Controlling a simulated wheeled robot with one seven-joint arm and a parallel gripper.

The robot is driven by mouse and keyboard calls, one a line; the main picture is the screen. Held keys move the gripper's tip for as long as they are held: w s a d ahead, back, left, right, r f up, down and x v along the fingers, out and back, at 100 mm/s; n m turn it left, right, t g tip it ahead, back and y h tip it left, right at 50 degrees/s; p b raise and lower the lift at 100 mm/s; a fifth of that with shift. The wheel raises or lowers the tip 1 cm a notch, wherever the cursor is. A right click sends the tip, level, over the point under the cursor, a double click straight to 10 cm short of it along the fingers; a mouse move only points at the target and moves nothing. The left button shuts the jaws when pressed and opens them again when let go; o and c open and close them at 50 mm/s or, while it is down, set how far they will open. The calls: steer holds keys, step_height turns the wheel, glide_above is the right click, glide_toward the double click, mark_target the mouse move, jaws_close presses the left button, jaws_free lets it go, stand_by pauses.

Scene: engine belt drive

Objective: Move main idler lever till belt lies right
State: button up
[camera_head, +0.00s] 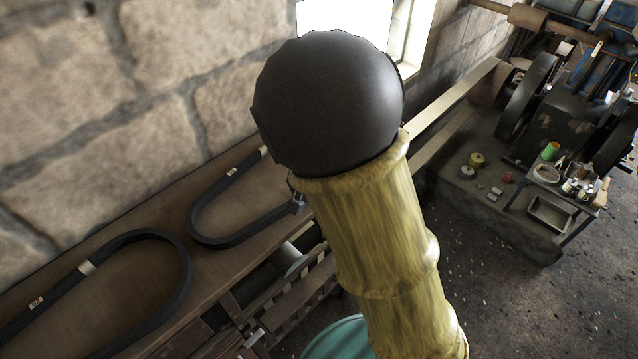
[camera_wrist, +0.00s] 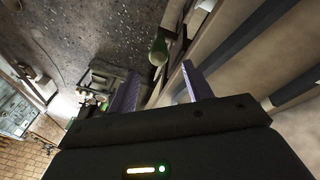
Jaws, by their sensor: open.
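My gripper (camera_wrist: 160,85) shows in the wrist view with its two purple fingers apart and nothing between their tips. A grey-green rounded thing (camera_wrist: 158,50) shows beyond the fingers; I cannot tell what it is or whether it touches them. In the head view, a machine with large dark wheels (camera_head: 528,95) stands at the upper right, with blue parts (camera_head: 598,65) and a horizontal shaft (camera_head: 527,16) at its top. I cannot make out the main idler lever or the running belt in either view. My gripper is not visible in the head view, and the middle of that view is blocked.
Black belt loops (camera_head: 186,265) with tags lie on a brown bench (camera_head: 120,215) along the stone wall (camera_head: 110,90). A small table with cans and a tray (camera_head: 550,213) stands by the machine. Several small items, one yellow (camera_head: 477,159), lie nearby.

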steer(key=w+v, duration=0.1)
steer(key=v, duration=0.5)
steer(key=shift+s+r, duration=0.2)
steer(key=shift+s, duration=0.35)
steer(key=shift+f, duration=0.1)
steer(key=s+d+f+n+y+b, duration=0.1)
steer(key=s+d+f, duration=0.1)
steer(key=s+d, duration=0.2)
steer(key=s+d+f+n+t+y+b, duration=0.1)
steer(key=s+d+f, duration=0.2)
steer(key=d, duration=0.5)
steer(key=shift+s+d+f+n+y, duration=0.3)
steer(key=shift+s+d+n, duration=0.1)
steer(key=shift+s, duration=0.4)
stand_by(0.8)
steer(key=c, duration=0.3)
steer(key=shift+a, duration=0.2)
